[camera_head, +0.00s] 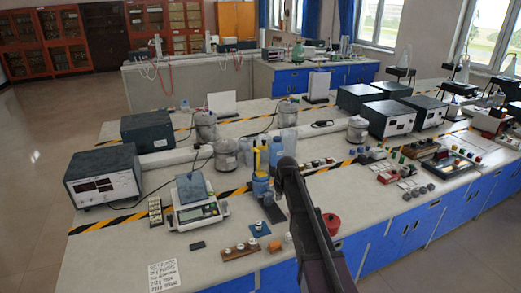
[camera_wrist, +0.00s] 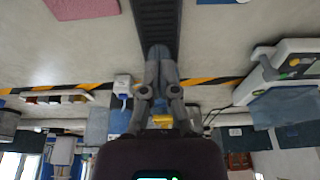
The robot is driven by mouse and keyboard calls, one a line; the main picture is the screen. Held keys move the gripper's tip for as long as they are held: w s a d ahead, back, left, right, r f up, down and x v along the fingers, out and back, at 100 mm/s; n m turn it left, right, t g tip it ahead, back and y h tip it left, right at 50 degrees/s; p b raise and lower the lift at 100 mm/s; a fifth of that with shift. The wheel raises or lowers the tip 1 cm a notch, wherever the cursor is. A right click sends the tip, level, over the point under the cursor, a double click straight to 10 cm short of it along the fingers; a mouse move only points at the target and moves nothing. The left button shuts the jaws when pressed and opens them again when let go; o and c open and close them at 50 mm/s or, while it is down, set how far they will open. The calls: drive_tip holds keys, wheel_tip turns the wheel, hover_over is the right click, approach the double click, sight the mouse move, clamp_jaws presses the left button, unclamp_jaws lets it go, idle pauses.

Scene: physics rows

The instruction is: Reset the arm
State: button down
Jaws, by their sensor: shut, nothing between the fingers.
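My arm (camera_head: 310,215) reaches up over the front of the lab bench in the head view, its dark links crossing the bench's front edge. My gripper's tips cannot be made out there. In the wrist view my gripper (camera_wrist: 159,58) is shut, its two grey fingers together with nothing between them. The wrist view looks upside down across the bench, and the fingers appear over a dark strip (camera_wrist: 157,14). Whether they touch anything below cannot be told.
Near my arm are a balance (camera_head: 198,210), a wooden block (camera_head: 240,249) with small weights, a red round container (camera_head: 331,223) and blue bottles (camera_head: 275,152). A power supply (camera_head: 103,177) stands at left; more instruments (camera_head: 390,117) crowd the right. Bare bench shows at front left.

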drive_tip(key=s+d+m+g+h, duration=0.1)
drive_tip(key=s+d+m+g, duration=0.1)
drive_tip(key=s, duration=2.9)
drive_tip(key=shift+d+f+m+g, duration=0.3)
drive_tip(key=shift+m+g, duration=0.2)
drive_tip(key=shift+m, duration=0.2)
drive_tip(key=shift+a, duration=0.1)
